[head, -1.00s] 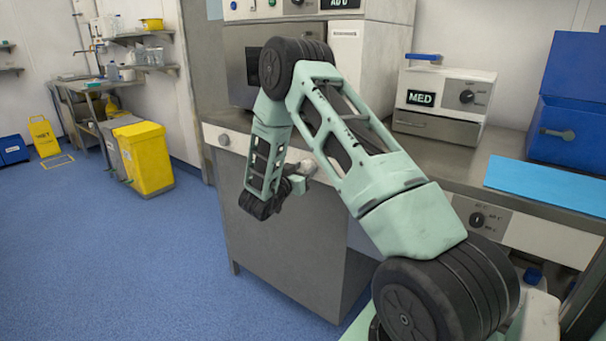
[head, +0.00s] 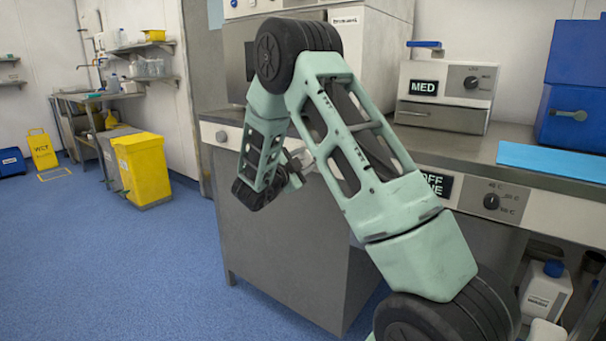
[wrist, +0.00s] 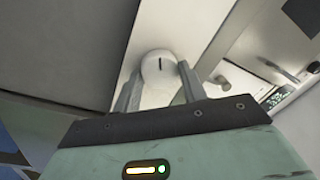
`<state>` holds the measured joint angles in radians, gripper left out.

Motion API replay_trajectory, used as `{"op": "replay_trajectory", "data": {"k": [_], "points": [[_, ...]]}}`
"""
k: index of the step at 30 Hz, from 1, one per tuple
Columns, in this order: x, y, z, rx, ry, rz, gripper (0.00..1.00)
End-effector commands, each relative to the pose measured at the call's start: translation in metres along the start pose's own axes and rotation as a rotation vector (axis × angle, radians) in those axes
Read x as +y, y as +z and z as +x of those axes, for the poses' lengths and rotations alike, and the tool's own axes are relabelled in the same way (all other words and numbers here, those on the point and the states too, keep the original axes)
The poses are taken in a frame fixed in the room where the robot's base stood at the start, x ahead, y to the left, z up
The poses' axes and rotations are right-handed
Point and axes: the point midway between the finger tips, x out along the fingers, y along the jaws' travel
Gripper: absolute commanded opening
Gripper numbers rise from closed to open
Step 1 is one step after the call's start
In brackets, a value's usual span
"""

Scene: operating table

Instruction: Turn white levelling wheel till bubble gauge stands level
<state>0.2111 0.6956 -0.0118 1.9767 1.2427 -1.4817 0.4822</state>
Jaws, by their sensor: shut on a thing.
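In the wrist view a round white wheel (wrist: 155,66) with a short dark mark on its face sits between the two grey fingers of my gripper (wrist: 160,76). The fingers are shut on it, one on each side. The wheel is on a pale panel front. In the head view my gripper (head: 300,166) reaches the counter front, and my arm hides most of it and the wheel. I cannot make out a bubble gauge in either view.
A white bottle with a blue cap (head: 545,292) stands below. A yellow bin (head: 142,170) stands left. The blue floor between is clear.

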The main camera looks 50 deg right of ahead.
Motion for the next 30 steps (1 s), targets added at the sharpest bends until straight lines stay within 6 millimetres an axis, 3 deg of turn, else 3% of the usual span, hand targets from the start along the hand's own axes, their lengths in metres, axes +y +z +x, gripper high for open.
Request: {"op": "replay_trajectory", "data": {"k": [15,30], "points": [[0.0054,0.0056,-0.0017,0.033,0.007,0.443,0.19],[0.0019,0.0033,-0.0012,0.046,0.011,0.616,0.19]]}}
